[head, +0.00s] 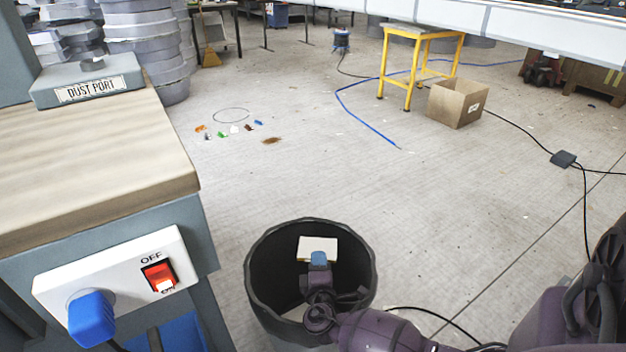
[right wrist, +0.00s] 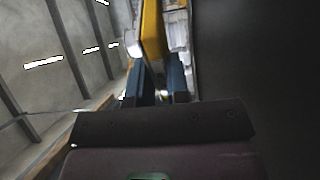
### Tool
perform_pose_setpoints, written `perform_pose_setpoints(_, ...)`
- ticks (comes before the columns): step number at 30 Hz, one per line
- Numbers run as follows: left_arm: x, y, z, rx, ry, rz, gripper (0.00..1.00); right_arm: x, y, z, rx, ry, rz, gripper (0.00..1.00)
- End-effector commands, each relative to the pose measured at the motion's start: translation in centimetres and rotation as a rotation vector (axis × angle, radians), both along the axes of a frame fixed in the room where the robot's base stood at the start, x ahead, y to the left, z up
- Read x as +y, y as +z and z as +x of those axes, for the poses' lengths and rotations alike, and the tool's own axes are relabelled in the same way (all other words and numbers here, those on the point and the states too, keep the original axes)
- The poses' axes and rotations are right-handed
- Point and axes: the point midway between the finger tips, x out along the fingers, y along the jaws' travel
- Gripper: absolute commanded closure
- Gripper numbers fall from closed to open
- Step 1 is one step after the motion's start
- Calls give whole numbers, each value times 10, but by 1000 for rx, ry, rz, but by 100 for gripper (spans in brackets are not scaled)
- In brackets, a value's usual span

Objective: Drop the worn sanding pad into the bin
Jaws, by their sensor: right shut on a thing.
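The worn sanding pad (head: 318,244) is a small pale cream block. It shows in the head view over the mouth of the dark round bin (head: 256,290). My right gripper (head: 318,261), with blue fingertips, is shut on the pad. In the right wrist view the pad (right wrist: 152,35) shows as a yellowish slab at the blue fingers (right wrist: 160,82) of that gripper. Whether the pad is below the bin's rim or just above it, I cannot tell. My forearm hides the bin's near right side. My left gripper is not in view.
A workbench (head: 90,160) with a dust port (head: 88,80) and a red power switch (head: 160,276) stands left of the bin. Open floor (head: 440,220) lies beyond. A cardboard box (head: 457,103), yellow stool (head: 420,60) and cables (head: 365,115) are farther off.

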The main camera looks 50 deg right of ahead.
Motion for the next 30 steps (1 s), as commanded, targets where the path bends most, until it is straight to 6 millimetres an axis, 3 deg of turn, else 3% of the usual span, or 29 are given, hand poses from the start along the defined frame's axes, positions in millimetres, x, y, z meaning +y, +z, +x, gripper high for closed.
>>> perform_pose_setpoints(8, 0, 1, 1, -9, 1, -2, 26, 1, 0, 0, -1, 0, 0, 100)
perform_pose_setpoints(9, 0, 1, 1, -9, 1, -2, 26, 1, 0, 0, -1, 0, 0, 82)
perform_pose_setpoints(15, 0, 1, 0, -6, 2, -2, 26, 1, 0, 0, -1, 0, 0, 54)
perform_pose_setpoints(30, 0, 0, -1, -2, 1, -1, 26, 0, -1, 0, 0, 0, 0, 54)
